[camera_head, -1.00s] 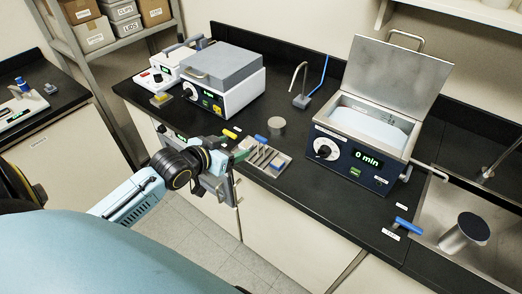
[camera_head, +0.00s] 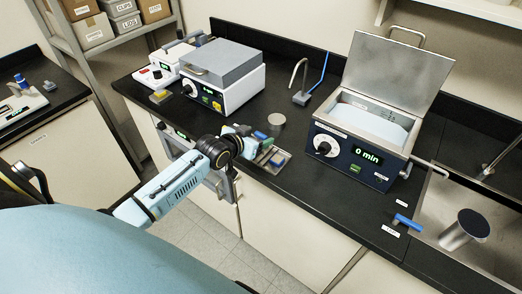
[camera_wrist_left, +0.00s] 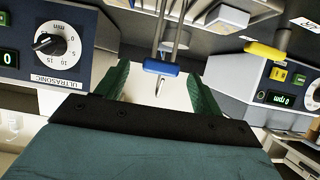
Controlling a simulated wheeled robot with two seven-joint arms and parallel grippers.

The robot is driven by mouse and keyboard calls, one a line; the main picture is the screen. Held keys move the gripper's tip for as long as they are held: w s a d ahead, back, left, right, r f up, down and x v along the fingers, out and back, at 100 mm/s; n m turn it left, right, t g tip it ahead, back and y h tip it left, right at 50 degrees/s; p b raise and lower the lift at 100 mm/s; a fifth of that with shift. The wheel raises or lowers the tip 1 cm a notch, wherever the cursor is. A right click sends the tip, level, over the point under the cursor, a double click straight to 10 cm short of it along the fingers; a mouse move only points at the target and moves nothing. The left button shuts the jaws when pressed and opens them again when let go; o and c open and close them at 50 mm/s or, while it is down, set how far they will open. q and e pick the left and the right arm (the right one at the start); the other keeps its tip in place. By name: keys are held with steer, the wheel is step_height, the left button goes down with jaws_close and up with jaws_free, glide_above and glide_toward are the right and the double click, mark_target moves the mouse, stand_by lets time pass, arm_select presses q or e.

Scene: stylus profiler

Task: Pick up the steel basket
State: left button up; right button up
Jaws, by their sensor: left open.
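A steel wire handle (camera_wrist_left: 181,36) with a blue grip (camera_wrist_left: 159,67) lies between my fingers in the left wrist view. I take it as the steel basket's handle; the basket's body is not clear there. In the head view, a small grey tray-like holder (camera_head: 281,157) with blue parts sits at the counter's front edge, partly hidden by my left gripper (camera_head: 258,143). That gripper is open, and its green fingers also show in the left wrist view (camera_wrist_left: 158,82), one either side of the blue grip. Whether they touch it is unclear. My right gripper is not in view.
The ultrasonic bath (camera_head: 350,153) stands open to the right, its lid (camera_head: 395,75) raised. A grey-topped machine (camera_head: 222,90) is at the left back. A grey cylinder (camera_head: 277,119) and a stand with a blue tube (camera_head: 301,98) are behind. The sink (camera_head: 430,235) is far right.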

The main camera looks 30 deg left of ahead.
arm_select(q)
steer(key=shift+w+f, duration=0.25)
steer(key=shift+w, duration=0.25)
steer(key=shift+c, duration=0.5)
steer(key=c, duration=1.3)
steer(key=shift+r, duration=0.1)
step_height(320, 180, up, 10)
